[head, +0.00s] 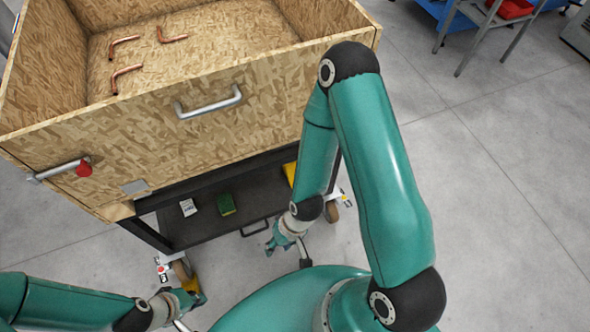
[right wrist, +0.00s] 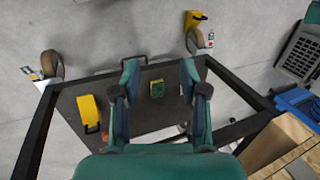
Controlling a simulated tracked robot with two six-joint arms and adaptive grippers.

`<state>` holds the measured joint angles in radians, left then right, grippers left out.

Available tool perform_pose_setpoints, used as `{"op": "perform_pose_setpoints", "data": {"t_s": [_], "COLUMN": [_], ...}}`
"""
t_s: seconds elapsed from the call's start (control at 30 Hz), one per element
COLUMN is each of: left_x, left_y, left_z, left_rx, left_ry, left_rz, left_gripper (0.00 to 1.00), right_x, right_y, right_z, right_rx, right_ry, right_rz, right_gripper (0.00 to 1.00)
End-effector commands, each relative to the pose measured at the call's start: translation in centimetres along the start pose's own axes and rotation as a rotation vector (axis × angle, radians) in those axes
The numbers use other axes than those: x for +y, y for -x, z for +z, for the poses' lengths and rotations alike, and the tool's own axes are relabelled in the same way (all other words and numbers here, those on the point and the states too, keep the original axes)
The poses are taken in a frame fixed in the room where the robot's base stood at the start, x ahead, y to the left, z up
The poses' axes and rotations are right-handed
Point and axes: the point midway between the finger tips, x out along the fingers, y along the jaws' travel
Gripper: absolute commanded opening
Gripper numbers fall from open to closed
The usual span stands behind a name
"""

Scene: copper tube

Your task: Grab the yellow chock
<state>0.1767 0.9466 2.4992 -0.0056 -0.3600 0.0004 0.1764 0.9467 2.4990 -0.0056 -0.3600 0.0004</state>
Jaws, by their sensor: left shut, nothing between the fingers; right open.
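A yellow chock (head: 191,284) lies on the floor beside the cart's left wheel (head: 181,269); it also shows at the top of the right wrist view (right wrist: 195,19). My left gripper (head: 199,297) is shut and empty, right at this chock, partly overlapping it in the head view; I cannot tell whether they touch. My right gripper (head: 272,246) is open and empty, low in front of the cart. Its two fingers (right wrist: 158,78) point over the shelf in the right wrist view. Another yellow object (right wrist: 90,114) with a dark handle lies on the shelf, mostly hidden in the head view (head: 290,173).
A wooden crate (head: 70,150) with several copper tubes sits on the black cart. Its shelf (head: 195,230) holds a green block (head: 226,204) and a small white box (head: 188,207). The cart's right wheel (head: 331,212) stands near my right arm.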

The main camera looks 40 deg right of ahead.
Motion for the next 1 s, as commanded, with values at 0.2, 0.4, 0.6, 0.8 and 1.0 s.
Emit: {"op": "perform_pose_setpoints", "data": {"t_s": [0.2, 0.4, 0.6, 0.8, 1.0], "left_x": [0.0, -0.9, -3.3, -6.1, -8.8], "left_y": [-0.1, -2.6, -9.1, -16.9, -24.2], "left_z": [0.0, 0.0, -0.1, -0.1, -0.2], "left_rx": [0.0, 0.001, 0.0, 0.0, 0.0], "left_ry": [0.0, 0.0, 0.0, 0.0, 0.0], "left_rz": [0.0, 0.0, 0.0, 0.0, 0.0], "left_gripper": [0.0, 0.0, 0.0, 0.0, 0.0], "right_x": [0.0, 2.4, 6.9, 12.4, 17.4], "right_y": [-0.1, -2.1, -6.6, -9.0, -9.4], "right_z": [-0.1, -3.4, -12.4, -22.7, -29.5], "right_rx": [0.002, 0.079, 0.317, 0.628, 0.882], "right_ry": [-0.002, -0.067, -0.297, -0.639, -1.01], "right_rz": [0.001, 0.028, 0.099, 0.153, 0.156], "right_gripper": [0.43, 0.43, 0.43, 0.43, 0.43]}}
